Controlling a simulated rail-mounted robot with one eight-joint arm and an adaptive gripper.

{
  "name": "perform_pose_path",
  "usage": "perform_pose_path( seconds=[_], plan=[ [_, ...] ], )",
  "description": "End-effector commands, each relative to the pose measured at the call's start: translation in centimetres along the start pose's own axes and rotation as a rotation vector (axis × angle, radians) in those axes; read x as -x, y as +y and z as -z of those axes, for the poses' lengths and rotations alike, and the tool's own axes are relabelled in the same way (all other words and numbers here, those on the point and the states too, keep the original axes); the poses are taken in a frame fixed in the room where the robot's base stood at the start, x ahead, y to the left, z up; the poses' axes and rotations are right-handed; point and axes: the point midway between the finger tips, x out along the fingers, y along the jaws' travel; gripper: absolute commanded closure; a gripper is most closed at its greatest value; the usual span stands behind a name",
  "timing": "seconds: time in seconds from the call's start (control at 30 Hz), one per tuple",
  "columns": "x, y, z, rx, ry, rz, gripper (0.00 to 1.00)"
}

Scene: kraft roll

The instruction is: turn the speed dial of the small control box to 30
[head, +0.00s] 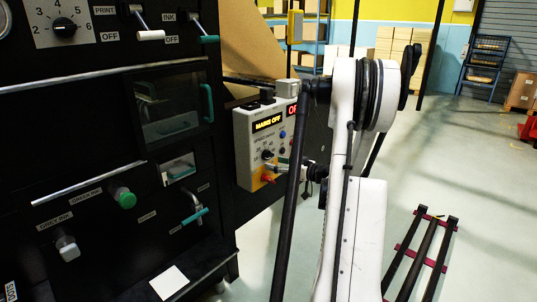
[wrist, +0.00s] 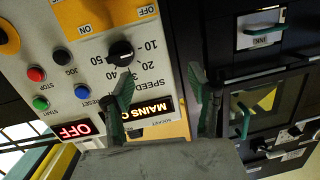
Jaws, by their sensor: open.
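The small control box (head: 243,165) is grey-white, with a lit MAINS OFF display, on the dark machine's right side in the head view. It fills the left of the wrist view, upside down (wrist: 75,20). Its black speed dial (wrist: 121,50) has a scale of 10 to 50 around it; its exact setting is too small to read. My gripper (wrist: 162,75) is open and empty. One green-padded finger overlaps the scale just below the dial in the picture; the other is to the right, past the box's edge. The dial is not between the fingers.
The box also carries a red button (wrist: 37,74), blue and green buttons, a lit OFF display (wrist: 75,130) and an orange rotary switch (wrist: 5,38). The dark machine (head: 110,150) has protruding handles and knobs. A low rack (head: 425,255) lies on open floor at right.

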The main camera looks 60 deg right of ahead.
Motion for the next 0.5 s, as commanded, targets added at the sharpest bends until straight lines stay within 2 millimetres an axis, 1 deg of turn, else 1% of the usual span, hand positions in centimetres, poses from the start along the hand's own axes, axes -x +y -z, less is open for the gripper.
perform_pose_path(
  seconds=[0.03, 0.1, 0.23, 0.3, 0.37, 0.5],
  plan=[
    [1.4, 1.8, -0.5, 0.014, 0.029, -0.021, 0.45],
    [2.7, 3.5, -1.1, 0.034, 0.062, -0.042, 0.45],
    [4.5, 5.3, -1.8, 0.061, 0.104, -0.068, 0.45],
    [4.9, 5.8, -2.0, 0.068, 0.114, -0.075, 0.45],
    [4.9, 5.9, -2.1, 0.071, 0.118, -0.077, 0.45],
    [3.7, 5.9, -2.0, 0.072, 0.119, -0.074, 0.45]
  ],
)
